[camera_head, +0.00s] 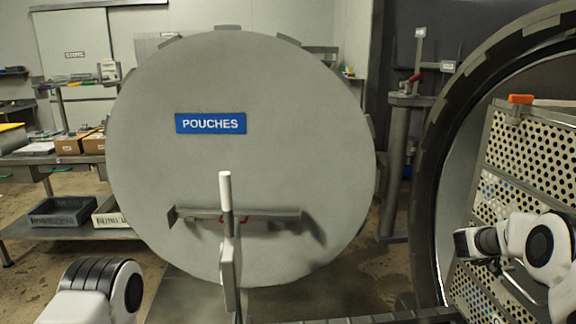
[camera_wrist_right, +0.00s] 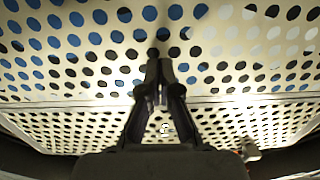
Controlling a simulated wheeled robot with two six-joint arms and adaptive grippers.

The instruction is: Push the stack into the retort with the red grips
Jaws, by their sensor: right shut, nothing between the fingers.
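The stack (camera_head: 532,150), a perforated pale metal crate wall, stands inside the round opening of the retort (camera_head: 436,150) at the right of the head view. An orange-red grip (camera_head: 520,99) sits on its top edge. My right arm reaches across the front of the stack, and its fingertips are not clear there. In the right wrist view my right gripper (camera_wrist_right: 160,88) is shut and empty, pointing at the stack's perforated panels (camera_wrist_right: 80,60). I cannot tell whether it touches them. Only a link of my left arm shows at the lower left; its gripper is out of view.
The large round door (camera_head: 240,170) with a blue POUCHES sign (camera_head: 210,123) and a handle bar (camera_head: 226,205) stands open left of the opening. A shelf with boxes (camera_head: 80,143) and grey bins (camera_head: 62,212) is at the far left. A grey post (camera_head: 397,160) stands behind, between door and retort.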

